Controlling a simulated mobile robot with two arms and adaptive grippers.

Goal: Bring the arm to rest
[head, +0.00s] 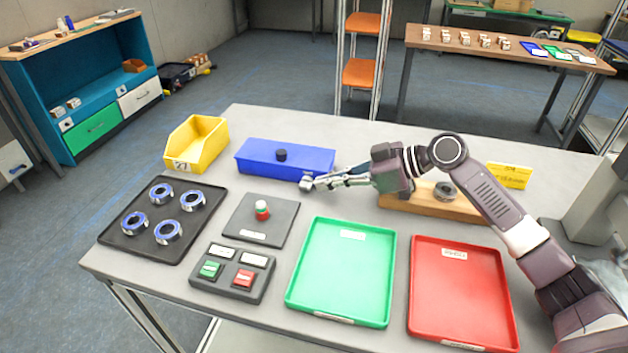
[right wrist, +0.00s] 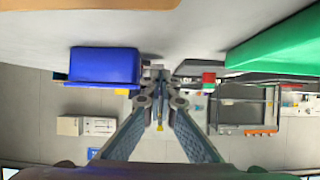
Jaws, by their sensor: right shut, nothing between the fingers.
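My right arm comes in from the right in the head view. Its right gripper (head: 311,184) is shut and empty, its fingers pointing left above the table, close to the front right corner of the blue box (head: 265,160). In the right wrist view the two fingers of the right gripper (right wrist: 159,98) come together with nothing between them. The blue box also shows there at the left (right wrist: 104,66), and the green tray at the upper right (right wrist: 275,45). My left gripper is not in view.
On the table (head: 255,118) are a yellow bin (head: 196,144), a black tray (head: 120,238) with several blue-and-silver rings, a red-knobbed pad (head: 270,235), a button panel (head: 232,290), a green tray (head: 340,270), a red tray (head: 462,300) and a wooden stand (head: 410,203) under my arm.

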